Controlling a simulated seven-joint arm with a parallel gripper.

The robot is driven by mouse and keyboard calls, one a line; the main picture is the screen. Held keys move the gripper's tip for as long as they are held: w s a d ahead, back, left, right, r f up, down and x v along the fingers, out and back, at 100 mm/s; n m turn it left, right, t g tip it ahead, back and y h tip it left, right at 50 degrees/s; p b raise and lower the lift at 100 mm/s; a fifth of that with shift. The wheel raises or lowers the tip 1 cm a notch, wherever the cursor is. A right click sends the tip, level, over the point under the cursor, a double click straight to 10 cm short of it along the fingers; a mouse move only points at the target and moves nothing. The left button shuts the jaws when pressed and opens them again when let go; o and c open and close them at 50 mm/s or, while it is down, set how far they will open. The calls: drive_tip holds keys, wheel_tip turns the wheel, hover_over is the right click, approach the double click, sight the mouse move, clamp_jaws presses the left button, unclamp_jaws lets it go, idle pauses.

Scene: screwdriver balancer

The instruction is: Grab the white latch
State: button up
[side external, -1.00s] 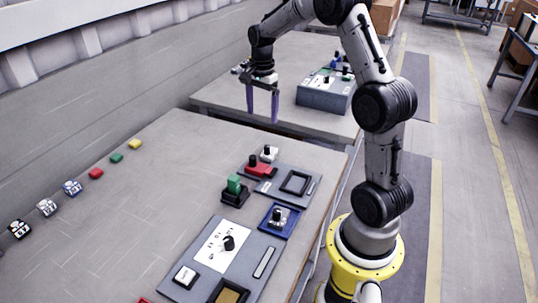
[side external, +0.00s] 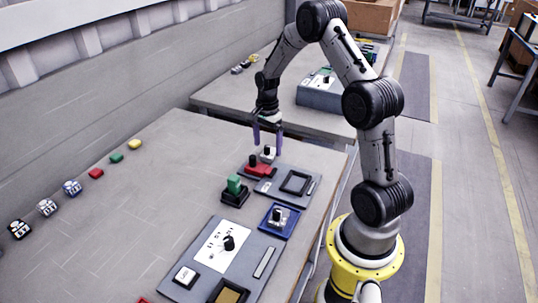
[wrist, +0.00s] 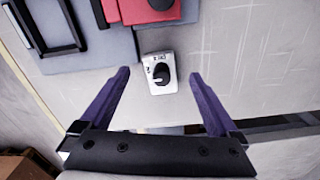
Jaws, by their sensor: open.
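The white latch (side external: 268,154), a small white block with a black knob, sits on the table near its far edge, just behind the red block. In the wrist view the white latch (wrist: 160,74) lies between and beyond the two purple fingertips, with bare table around it. My gripper (side external: 267,145) is open and empty, pointing down at the latch. In the wrist view my gripper (wrist: 158,78) has a finger on each side of the latch, with a clear gap on both sides. I cannot tell the exact height of the fingertips above the table.
A red block (side external: 258,170) with a black knob stands close to the latch on a grey panel (side external: 268,187). A green block (side external: 234,185) and a blue-framed part (side external: 279,220) are nearer.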

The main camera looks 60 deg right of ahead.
wheel_tip(320, 180, down, 2)
drive_tip(key=shift+f, duration=0.1)
clamp_jaws()
idle(0.5)
